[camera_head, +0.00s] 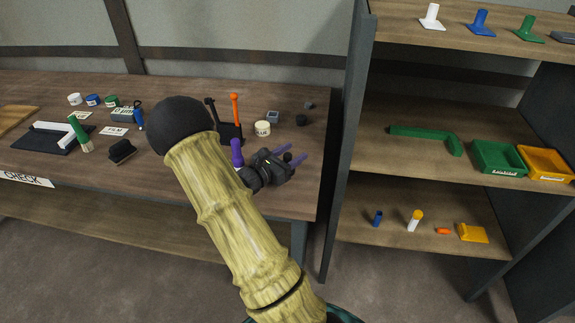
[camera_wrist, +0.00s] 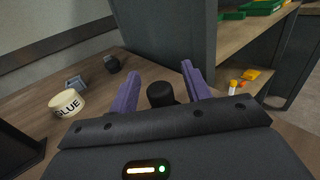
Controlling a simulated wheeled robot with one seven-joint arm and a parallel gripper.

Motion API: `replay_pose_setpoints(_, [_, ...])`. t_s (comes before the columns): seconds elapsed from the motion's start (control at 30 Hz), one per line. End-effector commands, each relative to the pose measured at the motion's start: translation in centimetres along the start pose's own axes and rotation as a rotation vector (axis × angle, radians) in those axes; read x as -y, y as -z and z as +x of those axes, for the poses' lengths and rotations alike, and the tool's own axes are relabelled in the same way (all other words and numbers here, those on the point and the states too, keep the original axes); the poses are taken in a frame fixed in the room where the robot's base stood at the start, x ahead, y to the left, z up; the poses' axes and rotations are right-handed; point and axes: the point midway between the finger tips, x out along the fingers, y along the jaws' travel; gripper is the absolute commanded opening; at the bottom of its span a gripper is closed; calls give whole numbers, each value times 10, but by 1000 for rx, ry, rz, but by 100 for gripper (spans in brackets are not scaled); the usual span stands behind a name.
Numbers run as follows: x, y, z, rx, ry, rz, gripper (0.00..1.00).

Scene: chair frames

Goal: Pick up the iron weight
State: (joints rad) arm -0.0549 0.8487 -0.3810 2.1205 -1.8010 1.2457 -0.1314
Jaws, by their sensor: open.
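My gripper (camera_head: 294,153) is open over the right end of the workbench, its purple fingers pointing right in the head view. In the wrist view, a short black cylinder (camera_wrist: 160,94) shows between the two fingers, with gaps on both sides. It looks like an iron weight; its lower part is hidden by the gripper body. It shows as a small dark round thing (camera_head: 287,157) in the head view. Another dark, squat piece (camera_head: 301,119) stands farther back on the bench, also in the wrist view (camera_wrist: 112,65). I cannot tell for certain which is the iron weight.
A glue tub (camera_head: 262,129) and a small grey box (camera_head: 273,117) stand behind the gripper. A black holder with an orange-handled tool (camera_head: 235,108) is to the left. The shelf unit's upright panel (camera_head: 347,150) rises just right of the bench. The bench's right edge is near.

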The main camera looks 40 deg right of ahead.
Motion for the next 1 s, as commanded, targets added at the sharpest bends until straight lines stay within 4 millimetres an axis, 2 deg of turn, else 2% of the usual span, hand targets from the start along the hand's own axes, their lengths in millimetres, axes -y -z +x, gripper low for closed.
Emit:
replay_pose_setpoints(0.53, [0, 0, 2, 0, -1, 1, 48])
replay_pose_setpoints(0.57, [0, 0, 2, 0, -1, 1, 44])
replay_pose_setpoints(0.7, [0, 0, 2, 0, -1, 1, 17])
replay_pose_setpoints(0.8, [0, 0, 2, 0, -1, 1, 0])
replay_pose_setpoints(1.0, [0, -1, 2, 2, -1, 2, 0])
